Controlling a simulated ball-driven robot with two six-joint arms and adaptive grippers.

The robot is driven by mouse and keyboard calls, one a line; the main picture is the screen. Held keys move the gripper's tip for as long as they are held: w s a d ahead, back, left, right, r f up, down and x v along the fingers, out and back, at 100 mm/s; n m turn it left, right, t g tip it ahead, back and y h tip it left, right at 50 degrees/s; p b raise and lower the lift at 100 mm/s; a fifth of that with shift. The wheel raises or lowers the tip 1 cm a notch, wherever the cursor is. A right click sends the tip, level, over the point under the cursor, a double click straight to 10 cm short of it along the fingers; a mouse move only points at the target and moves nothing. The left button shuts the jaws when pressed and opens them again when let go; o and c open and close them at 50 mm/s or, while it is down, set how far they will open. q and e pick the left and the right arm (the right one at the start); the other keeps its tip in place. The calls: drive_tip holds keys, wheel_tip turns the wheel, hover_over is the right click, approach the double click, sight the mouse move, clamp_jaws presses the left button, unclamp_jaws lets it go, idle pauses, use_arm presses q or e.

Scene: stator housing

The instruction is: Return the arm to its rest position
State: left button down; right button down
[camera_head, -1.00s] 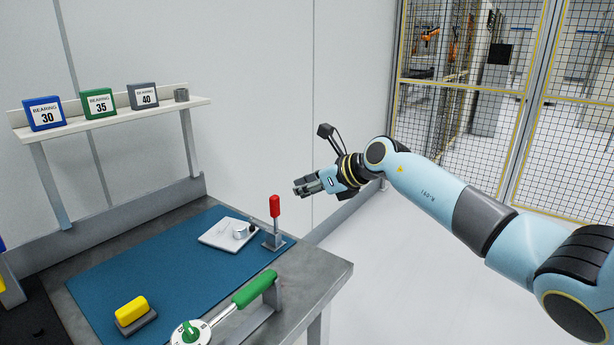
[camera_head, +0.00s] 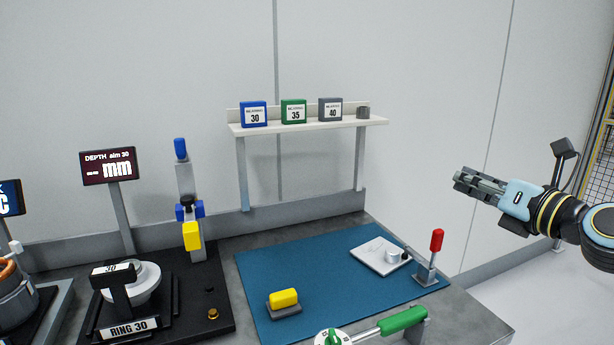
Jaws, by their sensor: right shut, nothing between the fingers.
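My right gripper (camera_head: 479,184) is at the right of the head view, in front of the pale wall. Its grey fingers are shut with nothing between them and point to the left. It is up and to the right of the red-handled lever (camera_head: 436,241), apart from it and clear of the bench. The light-blue wrist and dark joints of my right arm run off the right edge. My left gripper is not in view.
A blue mat (camera_head: 344,276) carries a white plate (camera_head: 381,257) and a yellow-topped block (camera_head: 284,301). A green-handled tool (camera_head: 403,320) lies at the front. A shelf (camera_head: 309,127) holds bearing boxes. A black fixture (camera_head: 215,295) stands left. Free floor lies right of the bench.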

drive_tip(key=s+d+r+m+t+h, duration=0.3)
drive_tip(key=s+r+m+t+h, duration=0.25)
drive_tip(key=m, duration=0.75)
drive_tip(key=s+d+f+m+g+h, duration=0.5)
drive_tip(key=s+f+m+g+h, duration=0.3)
drive_tip(key=m, duration=0.5)
drive_tip(key=s+a+f+m+g+y, duration=0.25)
drive_tip(key=s+a+f, duration=0.2)
drive_tip(key=s, duration=0.35)
drive_tip(key=s+a+f+m+g+y, duration=0.25)
drive_tip(key=s+f+g, duration=0.2)
drive_tip(key=s, duration=0.35)
drive_tip(key=s+a+f+m+g+y, duration=0.1)
drive_tip(key=s+a+f+m+g, duration=0.25)
drive_tip(key=s+f, duration=0.35)
drive_tip(key=s+d+f+g+b, duration=0.1)
drive_tip(key=s+f+b, duration=0.15)
drive_tip(key=f, duration=1.45)
drive_tip(key=s+d+f+b, duration=0.1)
drive_tip(key=f+b, duration=0.3)
drive_tip(key=f, duration=1.2)
drive_tip(key=s+d+f+g+b, duration=0.1)
drive_tip(key=s+f+b, duration=0.3)
drive_tip(key=s+f, duration=1.3)
drive_tip(key=shift+s+f+g, duration=0.3)
drive_tip(key=shift+s+f, duration=0.05)
drive_tip(key=shift+f, duration=0.35)
